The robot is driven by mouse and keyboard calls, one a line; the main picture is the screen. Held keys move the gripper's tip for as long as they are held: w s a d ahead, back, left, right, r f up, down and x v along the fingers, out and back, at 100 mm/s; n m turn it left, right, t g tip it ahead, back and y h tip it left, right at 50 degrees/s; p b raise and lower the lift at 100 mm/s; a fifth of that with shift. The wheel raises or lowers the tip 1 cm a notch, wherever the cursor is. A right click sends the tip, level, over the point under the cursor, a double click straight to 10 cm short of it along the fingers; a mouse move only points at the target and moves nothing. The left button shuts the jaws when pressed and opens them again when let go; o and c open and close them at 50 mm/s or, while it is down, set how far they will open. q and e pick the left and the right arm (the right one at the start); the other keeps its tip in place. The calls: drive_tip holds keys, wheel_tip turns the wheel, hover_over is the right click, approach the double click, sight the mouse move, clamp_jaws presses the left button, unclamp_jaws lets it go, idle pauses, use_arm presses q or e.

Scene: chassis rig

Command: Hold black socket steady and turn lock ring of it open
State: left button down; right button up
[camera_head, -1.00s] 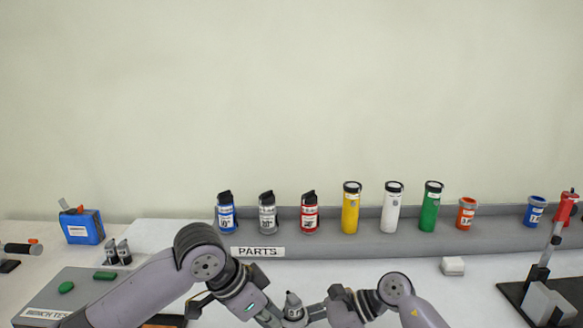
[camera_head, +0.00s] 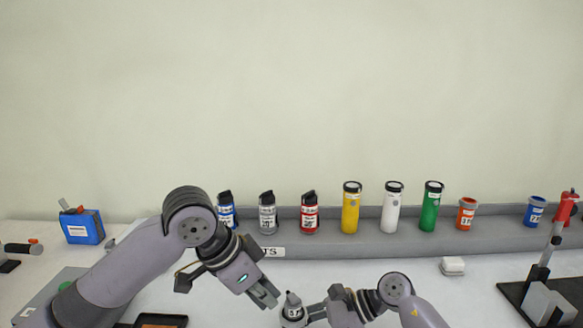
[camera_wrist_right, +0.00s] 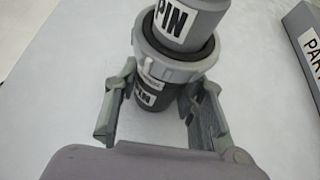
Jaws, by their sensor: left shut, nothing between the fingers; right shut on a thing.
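The black socket (camera_wrist_right: 148,97) stands upright with a light grey lock ring (camera_wrist_right: 170,68) around its top. A grey plug (camera_wrist_right: 188,22) with a PIN label sits in the ring. In the head view the plug (camera_head: 293,299) shows small at the bottom centre. My right gripper (camera_wrist_right: 153,95) is shut on the black socket below the ring, one finger on each side. It shows in the head view (camera_head: 305,315) from the right. My left gripper (camera_head: 268,297) is shut and empty, just left of the plug and apart from it. The ring's exact turn cannot be told.
A grey shelf (camera_head: 345,242) with several canisters and cups runs along the back. A blue box (camera_head: 82,227) stands at the left. A small white block (camera_head: 453,266) lies right of centre. A stand with a red top (camera_head: 567,206) is at the far right.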

drive_tip(key=o, duration=0.9)
drive_tip(key=shift+o, duration=0.2)
drive_tip(key=shift+d, duration=0.15)
